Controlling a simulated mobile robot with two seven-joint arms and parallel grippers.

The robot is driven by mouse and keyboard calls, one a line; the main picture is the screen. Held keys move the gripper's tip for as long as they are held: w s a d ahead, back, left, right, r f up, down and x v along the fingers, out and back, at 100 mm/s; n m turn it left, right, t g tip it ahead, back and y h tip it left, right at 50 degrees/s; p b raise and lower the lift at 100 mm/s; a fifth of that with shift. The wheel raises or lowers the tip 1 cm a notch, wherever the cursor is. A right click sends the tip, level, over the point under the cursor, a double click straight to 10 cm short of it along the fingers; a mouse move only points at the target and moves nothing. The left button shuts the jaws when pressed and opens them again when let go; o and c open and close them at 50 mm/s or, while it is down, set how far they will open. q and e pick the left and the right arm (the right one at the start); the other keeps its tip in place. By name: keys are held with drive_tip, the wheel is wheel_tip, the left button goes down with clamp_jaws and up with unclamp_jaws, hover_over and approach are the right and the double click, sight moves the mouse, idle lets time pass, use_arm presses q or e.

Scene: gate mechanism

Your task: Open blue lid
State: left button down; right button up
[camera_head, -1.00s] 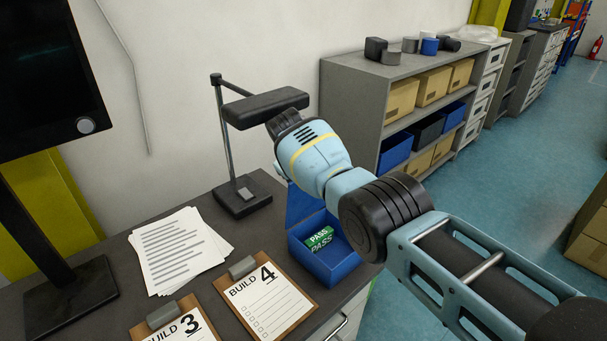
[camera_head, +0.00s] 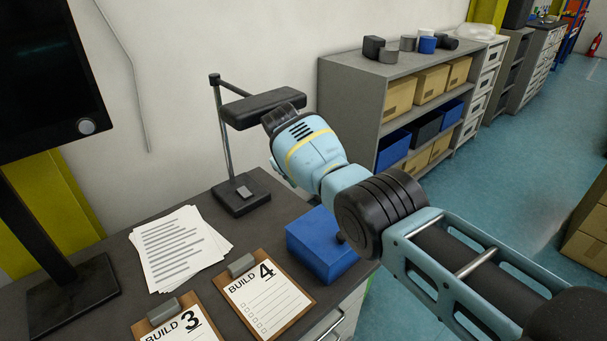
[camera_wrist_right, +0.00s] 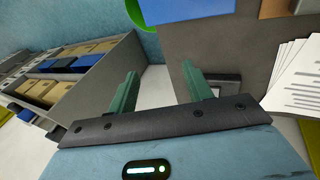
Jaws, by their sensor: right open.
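The blue box (camera_head: 322,250) stands at the right end of the grey desk, beside the Build 4 clipboard. Its blue lid (camera_head: 318,232) lies down over the top, and the inside is hidden. My right arm passes over the box's right rear side and hides part of it. In the right wrist view, part of the blue box (camera_wrist_right: 188,10) shows at the top edge. My right gripper (camera_wrist_right: 160,88) is open and empty, its two green fingers wide apart and clear of the box. In the head view its fingers are hidden. My left gripper is out of view.
A black lamp stand (camera_head: 241,195) is behind the box, its head close to my right wrist. Papers (camera_head: 178,248), the Build 4 clipboard (camera_head: 264,303) and the Build 3 clipboard (camera_head: 180,325) lie on the desk. A monitor (camera_head: 50,75) is at left, shelves (camera_head: 400,110) behind.

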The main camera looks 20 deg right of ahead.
use_arm(q)
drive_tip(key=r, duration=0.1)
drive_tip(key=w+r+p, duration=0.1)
drive_tip(key=p, duration=0.1)
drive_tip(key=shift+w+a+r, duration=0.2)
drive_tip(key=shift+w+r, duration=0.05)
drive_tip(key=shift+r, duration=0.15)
use_arm(e)
drive_tip(key=v, duration=0.6)
